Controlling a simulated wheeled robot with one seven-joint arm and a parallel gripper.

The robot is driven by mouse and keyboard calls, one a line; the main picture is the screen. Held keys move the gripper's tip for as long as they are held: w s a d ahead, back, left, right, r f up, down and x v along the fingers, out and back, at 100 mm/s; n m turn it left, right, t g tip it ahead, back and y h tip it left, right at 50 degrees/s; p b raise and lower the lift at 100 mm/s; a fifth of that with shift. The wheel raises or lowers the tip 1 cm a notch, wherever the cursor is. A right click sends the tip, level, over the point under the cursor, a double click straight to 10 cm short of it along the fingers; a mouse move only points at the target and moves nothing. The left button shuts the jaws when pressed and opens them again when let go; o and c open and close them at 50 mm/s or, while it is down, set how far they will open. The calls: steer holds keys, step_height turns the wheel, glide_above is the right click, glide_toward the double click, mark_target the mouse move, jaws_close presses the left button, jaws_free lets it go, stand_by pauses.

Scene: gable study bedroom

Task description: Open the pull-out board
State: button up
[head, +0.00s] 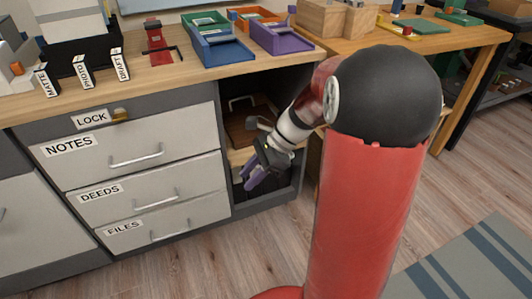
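An open compartment (285,196) sits in the desk, right of the drawers. In it, a brown wooden panel (240,128) with a pale bar handle (241,101) shows in the upper part, and a light wooden board edge (238,156) lies below it. I cannot tell for sure which of these is the pull-out board. My gripper (250,181) points down and left in front of the compartment, just below the light board edge. Its purple fingers look apart, with nothing seen between them. My arm hides the compartment's right part.
Shut drawers labelled NOTES (130,147), DEEDS (150,189) and FILES (155,222) stand to the left. A LOCK label (91,120) is above them. Blue (222,51) and purple (282,40) trays sit on the desktop above. Wooden floor in front is clear beside a striped rug (470,265).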

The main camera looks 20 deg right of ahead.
steer(key=w+d+f+m+t+y+b, duration=0.1)
steer(key=w+d+f+m+t+y, duration=0.1)
steer(key=w+d+f+m+t, duration=0.35)
steer(key=w+d+f+m+t+y+b, duration=0.1)
steer(key=w+d+f+m+t+y, duration=0.15)
steer(key=d+f+m, duration=0.5)
steer(key=w+d+f+m+t+y+b, duration=0.1)
steer(key=w+d+f+m+t, duration=0.3)
steer(key=d+m, duration=0.5)
steer(key=shift+m+t, duration=0.5)
steer(key=shift+m, duration=0.4)
steer(key=w+a, duration=0.1)
steer(key=a, duration=0.1)
steer(key=w+a, duration=0.1)
steer(key=a, duration=0.1)
steer(key=w+a+r, duration=0.1)
steer(key=w+a, duration=0.1)
steer(key=a, duration=0.1)
steer(key=shift+r, duration=0.1)
jaws_close()
steer(key=shift+s, duration=0.1)
